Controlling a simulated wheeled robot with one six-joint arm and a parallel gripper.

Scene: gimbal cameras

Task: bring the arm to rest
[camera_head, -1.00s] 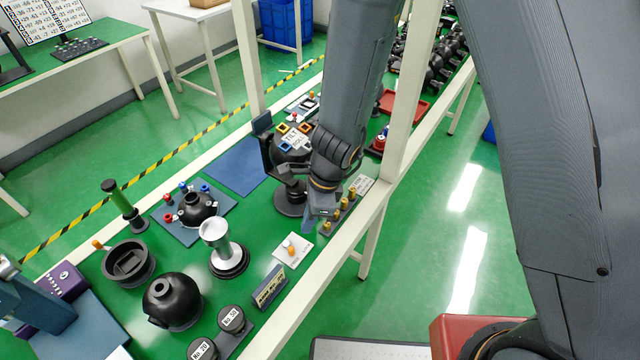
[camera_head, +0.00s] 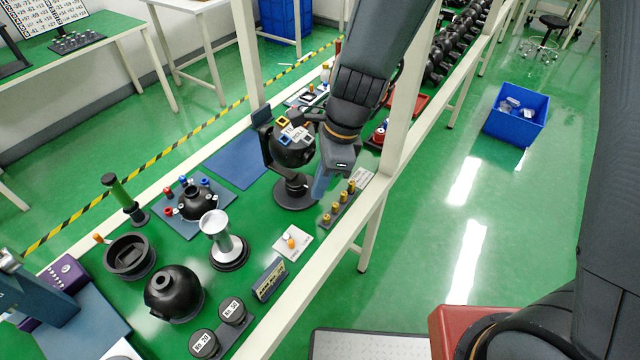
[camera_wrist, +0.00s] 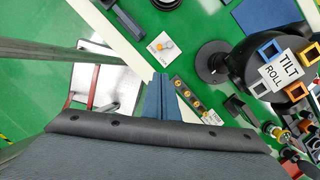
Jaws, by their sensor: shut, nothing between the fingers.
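My gripper (camera_head: 323,186) hangs over the near side of the green workbench, its blue-grey fingers closed and empty. In the wrist view the closed fingers (camera_wrist: 160,98) point at the bench top beside the strip of brass pegs (camera_wrist: 187,97). In the head view that brass peg strip (camera_head: 340,203) lies just right of the fingertips. The black gimbal camera (camera_head: 290,150) stands directly left of my gripper on its round base. I cannot tell whether any part of my gripper touches it.
A pale frame post (camera_head: 407,90) and front rail (camera_head: 310,270) stand close to my arm. On the bench are a black sphere (camera_head: 174,293), a silver stand (camera_head: 222,240) and a white card (camera_head: 292,243). A blue bin (camera_head: 515,115) is on the open floor at right.

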